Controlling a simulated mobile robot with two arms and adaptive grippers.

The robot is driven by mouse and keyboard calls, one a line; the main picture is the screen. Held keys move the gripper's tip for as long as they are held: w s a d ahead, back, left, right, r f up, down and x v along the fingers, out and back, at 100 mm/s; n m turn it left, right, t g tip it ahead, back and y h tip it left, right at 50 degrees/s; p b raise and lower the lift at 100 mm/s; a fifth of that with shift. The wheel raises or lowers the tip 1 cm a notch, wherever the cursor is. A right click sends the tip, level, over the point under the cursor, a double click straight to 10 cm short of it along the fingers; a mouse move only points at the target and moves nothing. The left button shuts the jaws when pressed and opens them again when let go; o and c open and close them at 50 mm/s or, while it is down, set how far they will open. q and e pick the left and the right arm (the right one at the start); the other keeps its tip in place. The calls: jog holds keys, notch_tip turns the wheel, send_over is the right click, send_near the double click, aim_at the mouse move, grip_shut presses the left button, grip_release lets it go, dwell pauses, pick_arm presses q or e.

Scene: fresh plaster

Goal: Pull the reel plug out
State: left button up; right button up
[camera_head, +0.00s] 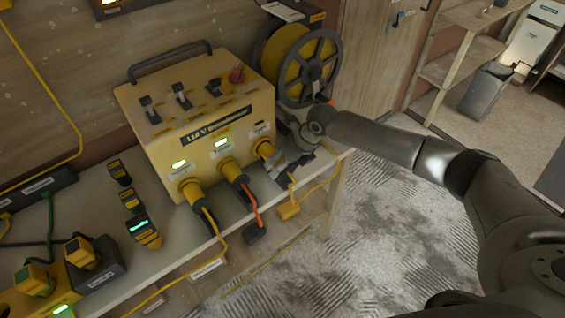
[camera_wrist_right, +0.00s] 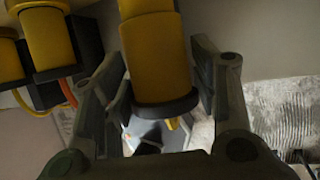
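The reel plug (camera_head: 265,149) is a yellow plug with a dark collar at the right end of the yellow power box's front (camera_head: 212,152). It points out from the right-hand socket. The small display above that socket is not lit green. In the right wrist view the plug (camera_wrist_right: 157,55) fills the space between the two fingers of my right gripper (camera_wrist_right: 163,85), which lie close against its sides. In the head view my right gripper (camera_head: 285,165) comes in from the right at the plug, partly hiding it. My left gripper is not in view.
Two other yellow plugs (camera_head: 194,189) (camera_head: 230,169) stand left of it, under green lights. The cable reel (camera_head: 299,62) stands behind, right of the box. Chargers and loose devices (camera_head: 143,231) lie on the bench left. Open floor (camera_head: 390,230) lies right of the bench.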

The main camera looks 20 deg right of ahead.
jog(key=shift+o, duration=0.9)
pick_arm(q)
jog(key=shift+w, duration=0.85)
pick_arm(e)
jog(key=v, duration=1.2)
jog(key=shift+f, duration=0.1)
